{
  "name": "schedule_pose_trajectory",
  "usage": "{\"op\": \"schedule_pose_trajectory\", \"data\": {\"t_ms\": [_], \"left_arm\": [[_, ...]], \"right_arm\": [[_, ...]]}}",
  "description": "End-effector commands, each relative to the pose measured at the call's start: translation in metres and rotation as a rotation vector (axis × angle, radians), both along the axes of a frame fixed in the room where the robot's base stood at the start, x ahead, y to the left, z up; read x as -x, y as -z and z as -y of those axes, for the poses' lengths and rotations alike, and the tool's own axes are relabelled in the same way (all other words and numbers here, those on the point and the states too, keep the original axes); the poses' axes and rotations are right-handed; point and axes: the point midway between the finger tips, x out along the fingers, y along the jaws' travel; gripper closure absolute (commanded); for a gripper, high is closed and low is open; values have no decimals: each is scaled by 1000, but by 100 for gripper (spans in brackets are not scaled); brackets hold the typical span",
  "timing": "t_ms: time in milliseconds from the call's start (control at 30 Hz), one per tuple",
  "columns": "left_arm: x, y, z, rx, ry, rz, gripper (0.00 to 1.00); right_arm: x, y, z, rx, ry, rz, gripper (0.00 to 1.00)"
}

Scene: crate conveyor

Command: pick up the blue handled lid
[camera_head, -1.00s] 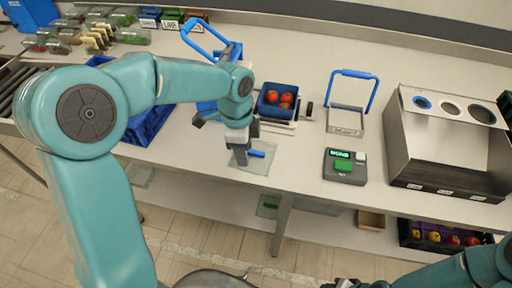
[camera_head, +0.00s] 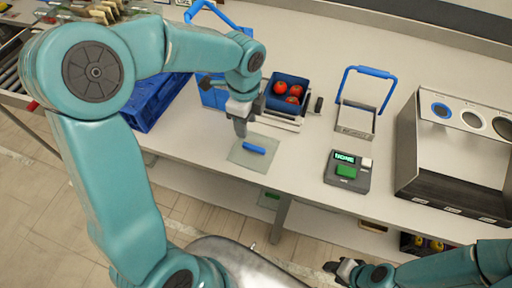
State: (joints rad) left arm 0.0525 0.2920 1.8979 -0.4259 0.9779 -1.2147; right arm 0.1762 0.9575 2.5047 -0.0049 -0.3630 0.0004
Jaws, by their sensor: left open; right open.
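The lid (camera_head: 242,158) is a clear, flat square with a blue bar handle (camera_head: 254,147), lying on the light table near its front edge. My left gripper (camera_head: 240,132) points down just behind and left of the handle, open with nothing seen in it. Its height above the lid is hard to tell. My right gripper (camera_head: 345,268) is open at the bottom, in front of the table and far from the lid.
A blue box with red tomatoes (camera_head: 287,91) stands on a scale behind the lid. A blue crate (camera_head: 150,108) is left. A frame with a blue handle (camera_head: 355,119), a keypad device (camera_head: 347,171) and a metal bin unit (camera_head: 461,151) are right. Table right of the lid is clear.

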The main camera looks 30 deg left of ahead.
Motion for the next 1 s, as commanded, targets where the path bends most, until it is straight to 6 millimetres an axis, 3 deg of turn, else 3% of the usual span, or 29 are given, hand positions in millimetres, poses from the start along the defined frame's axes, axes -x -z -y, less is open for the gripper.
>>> {"op": "schedule_pose_trajectory", "data": {"t_ms": [100, 367, 600, 900, 1000], "left_arm": [[1, 22, 0, 0, 0, -3, 53], [-1, 44, 0, 0, 0, -2, 53], [-2, 81, 0, 1, -1, -2, 53], [-3, 87, 0, 1, 0, 1, 53], [-3, 87, 0, 1, 0, 1, 86]], "right_arm": [[0, -1, 0, 0, 0, 0, 57], [0, -4, 0, 0, 0, 0, 57], [0, -10, 0, 0, 0, 0, 57], [0, -9, 0, 0, 0, 0, 57], [0, -9, 0, 0, 0, 0, 57]]}}
